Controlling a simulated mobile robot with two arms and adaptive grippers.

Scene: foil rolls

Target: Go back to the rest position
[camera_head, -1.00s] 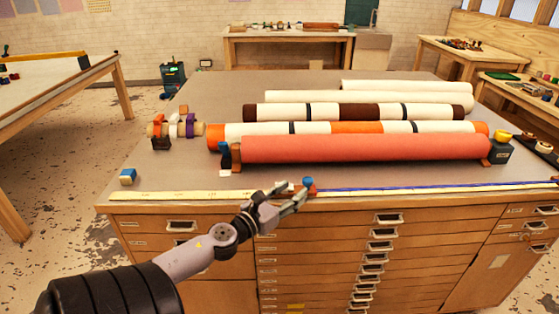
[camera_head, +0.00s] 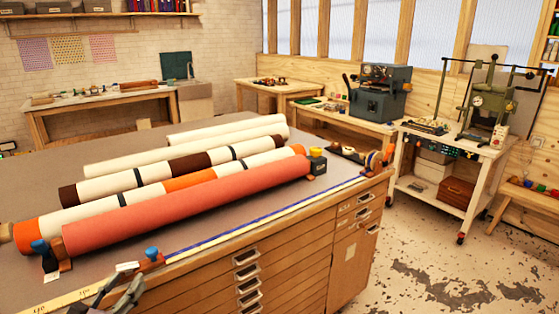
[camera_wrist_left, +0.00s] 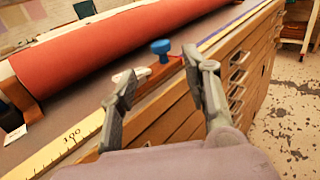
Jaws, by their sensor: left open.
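My left gripper (camera_head: 122,287) is at the bottom left of the head view, at the front edge of the drawer cabinet's top. In the left wrist view its two fingers (camera_wrist_left: 160,80) are spread apart with nothing held between them. Past the fingertips is a small reddish-brown piece with a blue knob (camera_wrist_left: 160,46); it also shows in the head view (camera_head: 151,252). A white piece (camera_head: 126,267) lies beside it. My right gripper is not in view.
A red roll (camera_head: 190,205) and several patterned rolls lie on the cabinet top (camera_head: 100,148). A yellow rule (camera_head: 75,294) runs along the front edge. Clear floor (camera_head: 440,270) is at the right, before a white cart (camera_head: 448,185) with a green press.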

